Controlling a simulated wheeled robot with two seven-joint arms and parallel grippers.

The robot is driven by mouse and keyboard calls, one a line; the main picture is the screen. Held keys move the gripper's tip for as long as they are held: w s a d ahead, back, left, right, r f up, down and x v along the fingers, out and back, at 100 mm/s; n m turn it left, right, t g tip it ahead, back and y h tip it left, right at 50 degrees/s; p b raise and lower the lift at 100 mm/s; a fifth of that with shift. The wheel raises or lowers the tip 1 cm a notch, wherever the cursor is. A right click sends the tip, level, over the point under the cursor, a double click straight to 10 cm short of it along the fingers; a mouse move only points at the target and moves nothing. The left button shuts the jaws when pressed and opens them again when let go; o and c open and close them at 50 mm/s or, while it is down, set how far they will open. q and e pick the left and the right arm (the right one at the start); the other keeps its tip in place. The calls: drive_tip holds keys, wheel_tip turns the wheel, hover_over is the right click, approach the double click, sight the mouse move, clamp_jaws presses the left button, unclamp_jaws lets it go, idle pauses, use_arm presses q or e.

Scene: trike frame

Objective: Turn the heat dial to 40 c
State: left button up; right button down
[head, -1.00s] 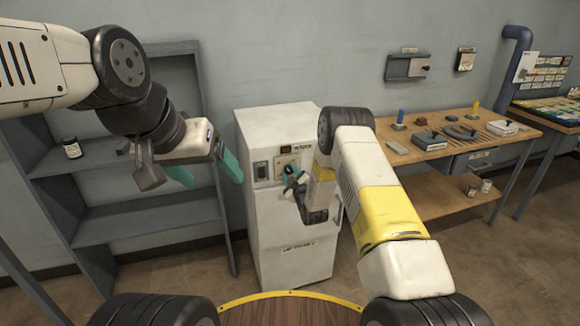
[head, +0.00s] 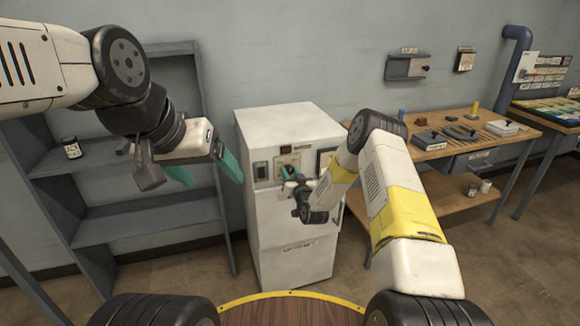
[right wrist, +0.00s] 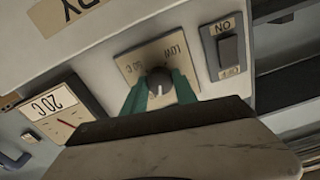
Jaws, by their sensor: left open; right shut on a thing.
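The heat dial (right wrist: 158,82) is a dark round knob with a pale pointer line, on a tan plate (right wrist: 132,63) on the front of the white cabinet (head: 290,122). In the right wrist view the plate looks upside down, with "LOW" and another marking that is hard to read. My right gripper (right wrist: 160,92) has its green fingers on either side of the knob, shut on it. In the head view this gripper (head: 290,175) is at the cabinet's upper front and hides the knob. My left gripper (head: 205,168) is open and empty, left of the cabinet.
Grey shelves (head: 150,227) stand left of the cabinet. A wooden workbench (head: 425,153) with several parts stands to the right.

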drive_tip(key=m, duration=0.4)
drive_tip(key=shift+f+m, duration=0.15)
drive_tip(key=shift+m, duration=0.15)
idle(0.5)
drive_tip(key=c, duration=1)
unclamp_jaws()
drive_tip(key=shift+o, duration=0.2)
drive_tip(key=shift+s, duration=0.1)
drive_tip(key=v, duration=0.7)
drive_tip(key=shift+s+d, duration=0.15)
drive_tip(key=shift+s, duration=0.15)
